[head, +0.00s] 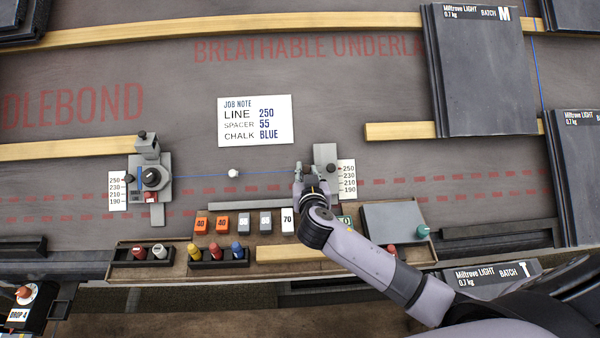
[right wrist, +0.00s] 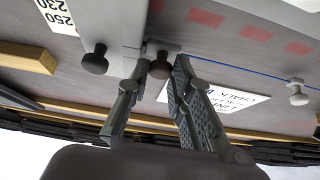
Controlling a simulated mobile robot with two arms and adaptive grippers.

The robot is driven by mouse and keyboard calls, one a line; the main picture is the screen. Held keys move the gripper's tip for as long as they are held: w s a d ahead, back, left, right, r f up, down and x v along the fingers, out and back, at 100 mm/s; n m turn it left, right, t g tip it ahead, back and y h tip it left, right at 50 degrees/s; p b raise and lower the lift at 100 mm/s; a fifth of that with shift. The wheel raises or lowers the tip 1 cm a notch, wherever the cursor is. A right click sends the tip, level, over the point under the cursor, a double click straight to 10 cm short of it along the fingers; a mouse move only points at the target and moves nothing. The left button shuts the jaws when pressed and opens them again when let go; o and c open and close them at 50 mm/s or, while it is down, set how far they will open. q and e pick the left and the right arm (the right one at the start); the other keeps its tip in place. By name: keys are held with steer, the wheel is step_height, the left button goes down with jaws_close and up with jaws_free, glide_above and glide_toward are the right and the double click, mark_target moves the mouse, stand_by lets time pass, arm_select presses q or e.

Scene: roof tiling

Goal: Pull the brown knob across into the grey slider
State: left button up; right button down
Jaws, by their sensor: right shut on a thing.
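The grey slider (head: 325,153) stands at the right end of the blue line, beside a white scale card. In the right wrist view its grey plate (right wrist: 112,22) carries a dark knob (right wrist: 95,60) on one side. The brown knob (right wrist: 160,66) shows between the tips of my right gripper (right wrist: 155,80), against the slider's edge. My right gripper (head: 312,172) is shut on it and hides it in the head view. Whether the knob is inside the slider I cannot tell. My left gripper is not in view.
A blue line runs left to a grey reel unit (head: 152,178), with a white bead (head: 233,173) on it. A job note (head: 255,120) lies above. A wooden tray (head: 180,270) with coloured blocks and pegs is in front. Dark slates (head: 485,80) stand at right.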

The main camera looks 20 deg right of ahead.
steer(key=shift+d, duration=0.25)
steer(key=c, duration=1.4)
jaws_free()
steer(key=shift+d, duration=0.1)
steer(key=shift+c, duration=0.2)
steer(key=shift+s+a, duration=0.2)
steer(key=v, duration=1.1)
steer(key=shift+s, duration=0.35)
steer(key=shift+a+r, duration=0.1)
steer(key=shift+r, duration=0.1)
